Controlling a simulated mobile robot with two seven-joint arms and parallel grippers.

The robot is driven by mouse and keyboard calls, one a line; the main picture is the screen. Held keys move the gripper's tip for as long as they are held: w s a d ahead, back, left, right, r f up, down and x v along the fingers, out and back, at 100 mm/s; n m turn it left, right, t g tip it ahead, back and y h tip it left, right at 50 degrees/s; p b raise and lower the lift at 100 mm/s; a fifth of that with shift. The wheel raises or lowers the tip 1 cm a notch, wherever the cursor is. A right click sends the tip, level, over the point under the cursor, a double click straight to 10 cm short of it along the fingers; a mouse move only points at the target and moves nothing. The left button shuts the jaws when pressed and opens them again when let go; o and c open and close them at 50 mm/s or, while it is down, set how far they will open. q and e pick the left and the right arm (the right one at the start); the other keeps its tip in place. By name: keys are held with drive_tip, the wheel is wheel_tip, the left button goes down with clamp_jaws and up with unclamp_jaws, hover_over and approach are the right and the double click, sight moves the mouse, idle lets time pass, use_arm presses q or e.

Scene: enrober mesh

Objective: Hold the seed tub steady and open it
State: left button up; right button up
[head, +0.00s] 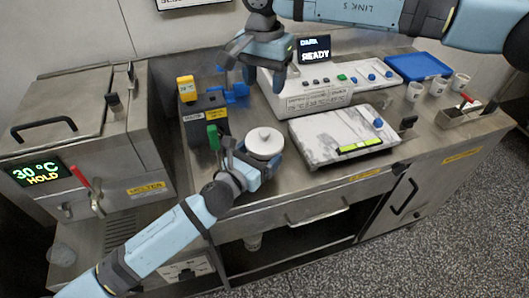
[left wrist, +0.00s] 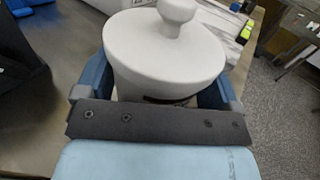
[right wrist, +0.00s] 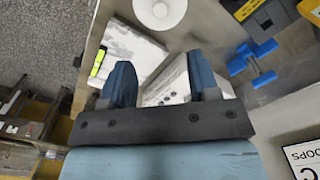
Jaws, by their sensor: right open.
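The seed tub (head: 264,150) is a white round tub near the front edge of the steel counter. Its lid (head: 264,138) with a round knob is on and level. In the left wrist view the lid (left wrist: 165,55) hides most of the tub body. My left gripper (head: 256,165) has its fingers on opposite sides of the tub, below the lid, and appears closed against it. My right gripper (head: 262,82) is open and empty, high above the counter behind the tub. The lid also shows at the top of the right wrist view (right wrist: 160,10).
A grey box with a yellow top (head: 187,90) and a blue item (head: 236,93) are behind the tub. A marbled slab (head: 320,140) lies to its right, with a white control box (head: 300,100) behind. The melter (head: 70,130) stands at left; cups (head: 437,88) stand far right.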

sight(264, 132)
use_arm(q)
drive_tip(key=shift+c, duration=0.6)
use_arm(e)
wheel_tip(264, 132, down, 14)
drive_tip(key=m+h, duration=0.1)
drive_tip(key=m, duration=1)
drive_tip(key=shift+f, duration=0.1)
drive_tip(key=shift+c, duration=0.3)
clamp_jaws()
drive_tip(key=shift+r, duration=0.3)
